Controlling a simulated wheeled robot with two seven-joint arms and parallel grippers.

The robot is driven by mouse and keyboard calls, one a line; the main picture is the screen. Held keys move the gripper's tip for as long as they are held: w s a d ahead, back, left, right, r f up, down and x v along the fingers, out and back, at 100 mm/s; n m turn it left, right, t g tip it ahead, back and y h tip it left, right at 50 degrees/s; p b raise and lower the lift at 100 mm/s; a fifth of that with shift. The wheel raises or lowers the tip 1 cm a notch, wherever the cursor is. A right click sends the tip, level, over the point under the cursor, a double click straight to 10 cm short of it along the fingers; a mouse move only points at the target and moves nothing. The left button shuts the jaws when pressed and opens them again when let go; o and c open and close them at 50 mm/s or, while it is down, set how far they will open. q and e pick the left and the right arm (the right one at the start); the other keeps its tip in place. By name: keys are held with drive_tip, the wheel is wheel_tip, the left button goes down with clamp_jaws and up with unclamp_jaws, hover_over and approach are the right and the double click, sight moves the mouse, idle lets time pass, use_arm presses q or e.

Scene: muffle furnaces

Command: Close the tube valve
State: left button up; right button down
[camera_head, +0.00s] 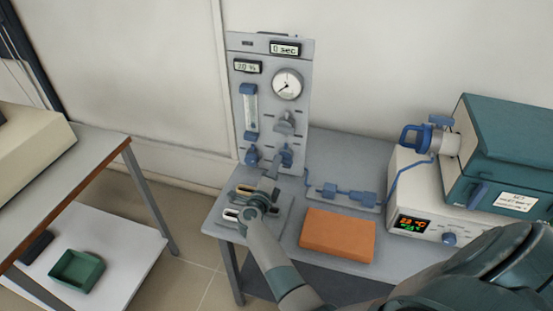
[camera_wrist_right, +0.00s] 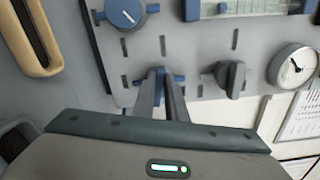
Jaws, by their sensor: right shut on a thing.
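The tube valve is a small blue handle (camera_head: 287,151) low on the right of the upright grey panel (camera_head: 268,100); in the right wrist view it shows as a blue bar (camera_wrist_right: 179,78) on both sides of my fingers. My right gripper (camera_head: 277,163) reaches up to it from below, and in the right wrist view its two fingers (camera_wrist_right: 161,84) are shut on the handle's middle. The fingers hide that middle, so the handle's exact turn is hard to judge. My left gripper is out of view.
A grey knob (camera_head: 284,122) sits just above the valve, a round blue knob (camera_head: 252,155) left of it, and a dial gauge (camera_head: 287,84) higher up. An orange block (camera_head: 338,234) lies on the bench. A teal-topped furnace (camera_head: 505,140) stands at the right.

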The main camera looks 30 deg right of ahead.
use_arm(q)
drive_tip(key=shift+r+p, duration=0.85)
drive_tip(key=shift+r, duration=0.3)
use_arm(e)
drive_tip(key=shift+a+f+n, duration=0.1)
drive_tip(key=shift+f+n, duration=0.05)
drive_tip(key=shift+n, duration=0.6)
drive_tip(key=shift+f+n, duration=0.15)
drive_tip(key=shift+n, duration=0.6)
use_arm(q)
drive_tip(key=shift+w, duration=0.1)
use_arm(e)
drive_tip(key=c, duration=1.8)
unclamp_jaws()
